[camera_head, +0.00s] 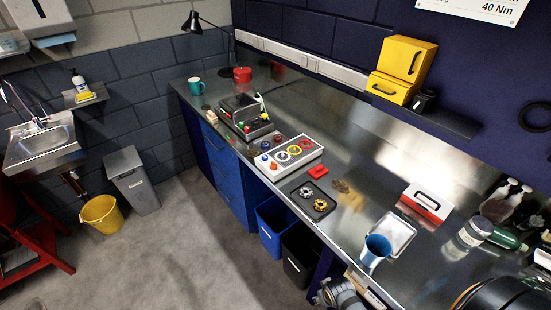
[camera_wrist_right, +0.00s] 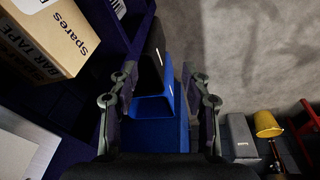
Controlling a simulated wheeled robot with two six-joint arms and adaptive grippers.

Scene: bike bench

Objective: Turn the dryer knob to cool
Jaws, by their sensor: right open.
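I cannot make out a dryer or a knob marked cool for certain in either view. In the head view, a dark boxy device (camera_head: 240,112) with small coloured knobs or buttons stands on the bench. Next to it is a pale panel (camera_head: 289,157) with coloured rings and small red and blue knobs; their markings are too small to read. My right gripper (camera_wrist_right: 158,112) is open and empty in the right wrist view, its fingers over blue and black bins (camera_wrist_right: 152,104) below the bench. It is away from both devices. My left gripper is not in view.
The steel bench (camera_head: 351,157) also bears a black tray (camera_head: 298,186) with gold parts, a blue cup (camera_head: 376,250), a metal tray (camera_head: 398,227) and a red-and-white case (camera_head: 427,203). A Spares box (camera_wrist_right: 52,38) is close left of my right gripper. The floor (camera_head: 190,245) is mostly clear.

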